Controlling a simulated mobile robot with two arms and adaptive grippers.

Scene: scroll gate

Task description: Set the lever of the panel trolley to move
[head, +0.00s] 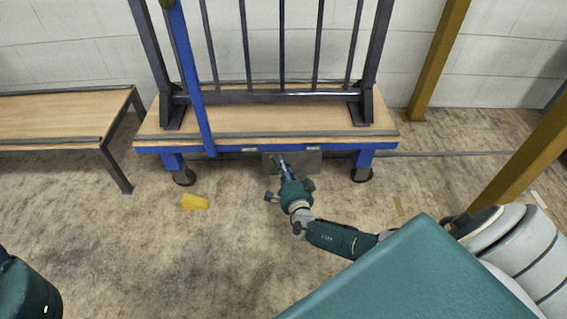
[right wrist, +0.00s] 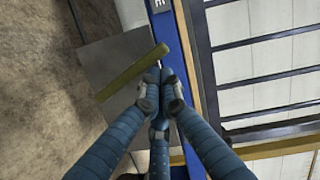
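The panel trolley (head: 230,142) has a blue frame, a wooden deck and dark wheels, and carries a dark barred panel. Two small labels sit on its front edge, too small to read in the head view. The lever (right wrist: 133,73) is an olive-yellow bar in the right wrist view, slanting across a grey plate (right wrist: 112,84) beside the blue edge. My right gripper (head: 283,163) is at the trolley's front edge. In the right wrist view its fingertips (right wrist: 160,88) are drawn together just short of the lever's upper end; contact is unclear. My left gripper is out of view.
A wooden bench (head: 60,115) stands left of the trolley. Yellow posts (head: 436,60) stand to the right. A blue upright (head: 190,75) rises at the trolley's left. The floor in front is mostly clear.

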